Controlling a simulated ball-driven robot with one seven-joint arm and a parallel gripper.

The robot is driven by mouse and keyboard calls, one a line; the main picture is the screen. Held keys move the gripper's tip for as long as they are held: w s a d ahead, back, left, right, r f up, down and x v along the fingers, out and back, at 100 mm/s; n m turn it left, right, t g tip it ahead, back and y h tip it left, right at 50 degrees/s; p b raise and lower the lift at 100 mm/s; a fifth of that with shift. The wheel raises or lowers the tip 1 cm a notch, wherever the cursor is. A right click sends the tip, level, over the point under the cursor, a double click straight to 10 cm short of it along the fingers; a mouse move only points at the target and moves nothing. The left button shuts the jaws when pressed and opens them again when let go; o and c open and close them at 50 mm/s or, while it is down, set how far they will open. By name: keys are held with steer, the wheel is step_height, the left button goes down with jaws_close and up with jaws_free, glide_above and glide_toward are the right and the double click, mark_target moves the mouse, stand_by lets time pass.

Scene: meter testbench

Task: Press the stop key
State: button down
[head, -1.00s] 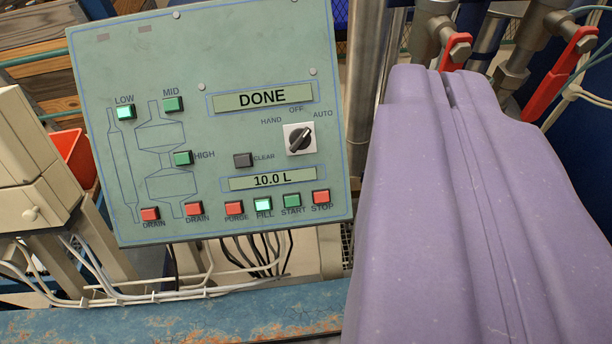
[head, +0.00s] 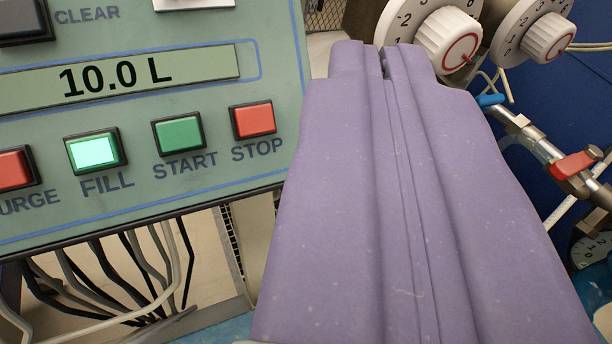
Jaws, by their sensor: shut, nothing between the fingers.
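The stop key (head: 254,120) is a red square button in a black frame, with STOP printed under it. It sits at the lower right of the green panel (head: 150,28), near the panel's right edge. My gripper (head: 384,60) is purple and fills the middle and right of the view. Its two fingers are together with only a thin seam between them, and nothing is held. Its tips show to the right of the stop key and a little higher in the picture. I see no contact with the key; the gap in depth is hard to judge.
Left of the stop key are the green START key (head: 178,134), the lit FILL key (head: 95,150) and a red PURGE key (head: 12,168). A display (head: 120,78) reads 10.0 L. White dials (head: 445,35) and a red-handled valve (head: 574,165) lie beyond my gripper. Cables hang below the panel.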

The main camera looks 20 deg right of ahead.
mark_target(264, 133)
steer(key=shift+s+f, duration=0.1)
steer(key=shift+s, duration=0.05)
steer(key=shift+w+a+f+b, duration=0.2)
steer(key=shift+w+f+b, duration=0.4)
steer(key=shift+w+f, duration=0.45)
steer(key=shift+w+a+f+b, duration=0.2)
steer(key=shift+w+f+b, duration=0.4)
steer(key=shift+w+f, duration=0.45)
steer(key=shift+w+a+f+b, duration=0.2)
steer(key=shift+w+f+b, duration=0.5)
steer(key=shift+w, duration=0.5)
steer(key=shift+f, duration=0.25)
steer(key=shift+w+f, duration=0.15)
steer(key=shift+w, duration=0.1)
